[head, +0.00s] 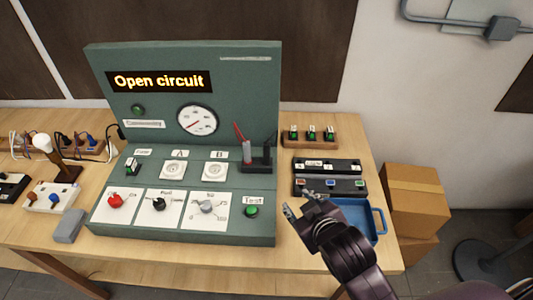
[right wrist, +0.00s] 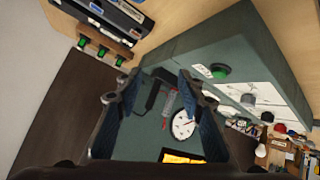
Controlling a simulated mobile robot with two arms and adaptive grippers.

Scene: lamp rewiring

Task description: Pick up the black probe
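The black probe (head: 269,146) stands upright in a dark holder (head: 257,166) at the right side of the green test panel. The red probe (head: 246,150) stands just left of it in the same holder. My right gripper (head: 302,204) is in front and to the right of the holder, above the table, apart from both probes. In the right wrist view, its two fingers are spread wide with nothing held, and the black probe (right wrist: 154,96) shows beyond them, between the fingers. My left gripper is not in view.
The green panel (head: 180,70) shows "Open circuit" and has a dial (head: 197,120), sockets and knobs. Right of it are a green-switch block (head: 310,140), dark boxes (head: 330,186) and a blue tray (head: 379,215) close to my right arm. A cardboard box (head: 415,195) stands beyond the table.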

